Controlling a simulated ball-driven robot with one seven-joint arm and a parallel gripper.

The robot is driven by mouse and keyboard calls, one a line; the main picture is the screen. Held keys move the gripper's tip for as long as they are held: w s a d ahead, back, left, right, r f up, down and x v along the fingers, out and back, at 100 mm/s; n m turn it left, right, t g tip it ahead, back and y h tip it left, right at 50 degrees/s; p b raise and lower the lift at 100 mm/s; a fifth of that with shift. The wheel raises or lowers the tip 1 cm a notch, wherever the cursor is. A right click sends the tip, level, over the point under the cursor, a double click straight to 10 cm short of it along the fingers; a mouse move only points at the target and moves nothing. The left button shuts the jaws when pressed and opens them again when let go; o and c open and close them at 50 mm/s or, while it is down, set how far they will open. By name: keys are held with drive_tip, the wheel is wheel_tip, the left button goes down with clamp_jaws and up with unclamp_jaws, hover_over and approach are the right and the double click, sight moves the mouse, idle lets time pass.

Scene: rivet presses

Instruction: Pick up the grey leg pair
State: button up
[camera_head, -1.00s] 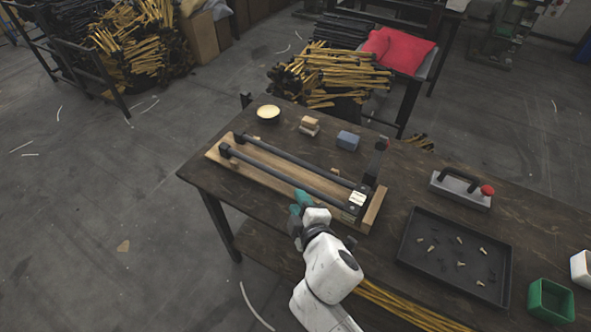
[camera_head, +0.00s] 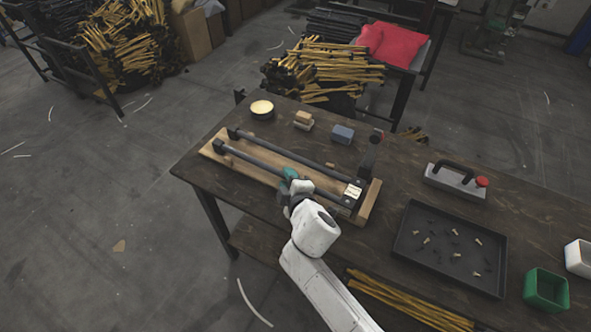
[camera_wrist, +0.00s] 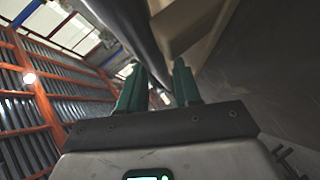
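The grey leg pair (camera_head: 267,165) is two long dark grey tubes lying side by side, with dark blocks at the left ends and a white label near the right end. It rests on a light wooden board (camera_head: 215,157) on the workbench. My gripper (camera_head: 289,174) is at the near tube, right of its middle, and hides part of it. In the wrist view, my gripper's teal fingers (camera_wrist: 157,78) stand apart, and a grey tube (camera_wrist: 143,40) runs up from the gap between their tips. I cannot tell whether they touch it.
A black tray (camera_head: 400,245) with small fasteners, a grey tool with black handle (camera_head: 456,181) and a green bin (camera_head: 546,289) stand right. A cream-filled tin (camera_head: 262,108), small blocks (camera_head: 303,120) and a blue block (camera_head: 343,134) lie behind the board.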

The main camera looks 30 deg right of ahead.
clamp_jaws()
drive_tip(key=shift+r, duration=0.15)
idle(0.4)
